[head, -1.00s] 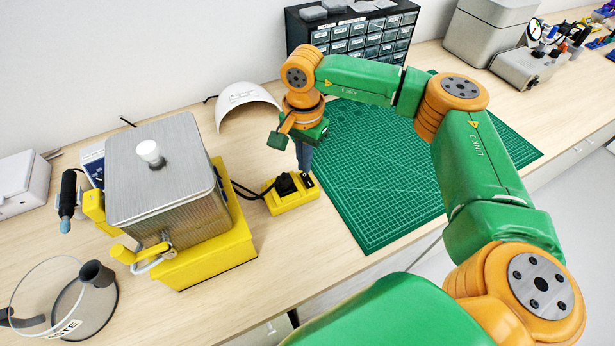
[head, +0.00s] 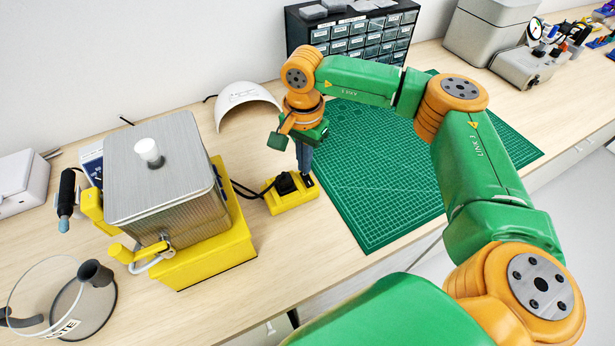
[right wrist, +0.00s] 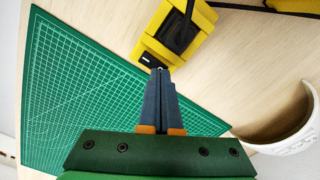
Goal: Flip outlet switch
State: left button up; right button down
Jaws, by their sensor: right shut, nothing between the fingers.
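The yellow outlet block (head: 291,198) sits on the bench at the left edge of the green mat, with a black plug (head: 286,184) in it and a black cord. In the right wrist view the outlet block (right wrist: 181,38) shows a small dark switch (right wrist: 146,60) at its near end. My right gripper (head: 305,172) points down at that end of the block, and its closed fingertips (right wrist: 159,70) are right at the switch. The fingers are together with nothing between them. I cannot tell whether they touch the switch, and its position is partly hidden. My left gripper is not in view.
A metal box on a yellow base (head: 205,260) stands left of the outlet. A white curved shell (head: 244,98) lies behind it. The green cutting mat (head: 385,215) is bare to the right. A drawer cabinet (head: 350,38) stands at the back.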

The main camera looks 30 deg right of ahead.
jog(key=shift+f+b, duration=0.6)
jog(key=shift+f, duration=0.15)
jog(key=shift+r, duration=0.1)
notch_tip(320, 180, up, 7)
jog(key=p, duration=0.5)
dwell(0.5)
